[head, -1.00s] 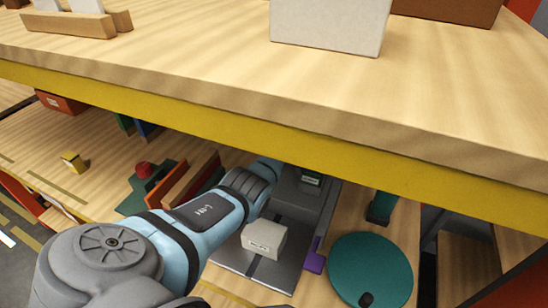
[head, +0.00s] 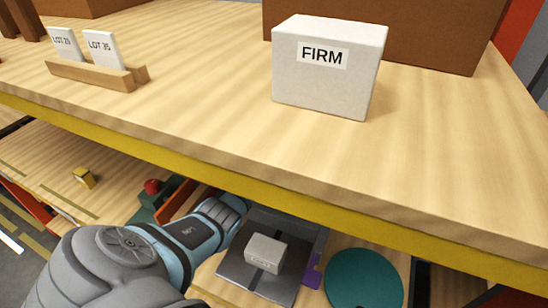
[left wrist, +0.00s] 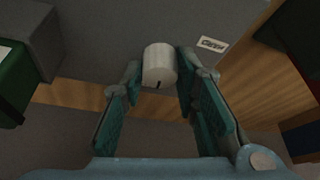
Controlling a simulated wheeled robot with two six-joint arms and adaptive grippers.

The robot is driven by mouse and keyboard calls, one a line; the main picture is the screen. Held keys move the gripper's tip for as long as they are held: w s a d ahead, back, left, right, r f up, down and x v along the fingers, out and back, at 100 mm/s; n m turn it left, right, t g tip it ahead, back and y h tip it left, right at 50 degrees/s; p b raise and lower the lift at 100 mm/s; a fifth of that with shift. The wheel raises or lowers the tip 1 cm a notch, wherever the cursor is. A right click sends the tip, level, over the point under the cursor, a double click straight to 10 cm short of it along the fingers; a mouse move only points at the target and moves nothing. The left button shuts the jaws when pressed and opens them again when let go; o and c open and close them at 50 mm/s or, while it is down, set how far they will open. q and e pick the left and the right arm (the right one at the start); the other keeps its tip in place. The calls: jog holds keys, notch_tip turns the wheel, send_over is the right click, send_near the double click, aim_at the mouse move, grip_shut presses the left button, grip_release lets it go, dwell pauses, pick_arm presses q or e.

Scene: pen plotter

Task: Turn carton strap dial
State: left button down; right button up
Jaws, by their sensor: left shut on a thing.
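The pale grey dial (left wrist: 158,60), a short cylinder with a dark mark near its lower edge, sits on a dark grey housing (left wrist: 110,25) in the left wrist view. My left gripper (left wrist: 160,80) is shut on it, one teal-padded finger at each side. In the head view my left arm reaches under the upper shelf, and its gripper and the dial are hidden there. A small light carton (head: 265,253) with a label and a dark strap line under it rests on a dark plate (head: 235,271). My right gripper is not in view.
The upper shelf (head: 200,120) with its yellow edge overhangs the machine. On it stand a white box (head: 325,85) labelled FIRM and a wooden holder (head: 95,76) with two LOT cards. A teal disc (head: 365,275) lies right of the plate. A small label (left wrist: 212,44) is beside the dial.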

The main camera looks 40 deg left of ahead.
pick_arm(q)
jog(key=shift+s+f+m, duration=0.1)
jog(key=shift+m, duration=0.5)
jog(key=shift+h, duration=0.3)
jog(key=c, duration=1.2)
grip_release()
jog(key=shift+c, duration=0.2)
jog(key=shift+r, duration=0.35)
jog(key=v, duration=1.1)
jog(key=shift+s, duration=0.25)
jog(key=shift+d, duration=0.1)
